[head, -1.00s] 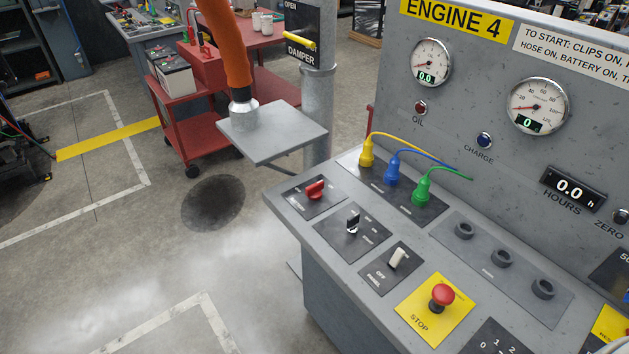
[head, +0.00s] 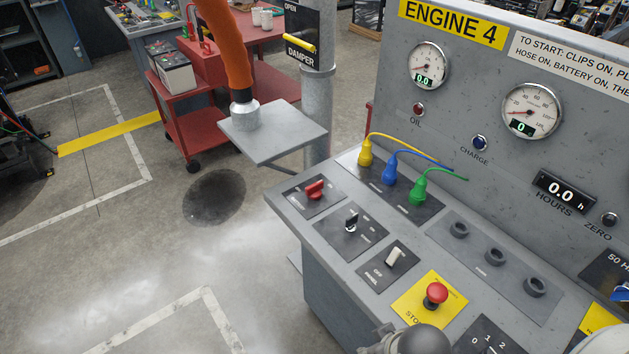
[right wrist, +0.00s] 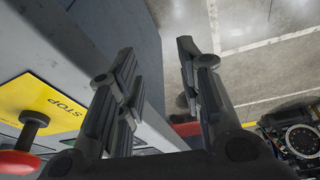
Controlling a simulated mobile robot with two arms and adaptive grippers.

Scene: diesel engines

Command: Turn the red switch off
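The red switch (head: 315,188) is a small red rotary knob on a dark plate at the far left end of the grey console. Its knob lies at a slant across the plate. My right gripper (right wrist: 157,62) is open and empty in the right wrist view, with the console edge beside its fingers. Dark grey parts of my right arm or gripper show at the bottom of the head view, below the red stop button (head: 436,294) and well apart from the red switch. The red switch is not clearly seen in the right wrist view. My left gripper is not in view.
Beside the red switch are a black key-like switch (head: 351,222), a white panel toggle (head: 394,257) and yellow, blue and green plugs (head: 389,174) with cables. A grey shelf (head: 280,138) and post stand behind the console's left end. The floor to the left is open.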

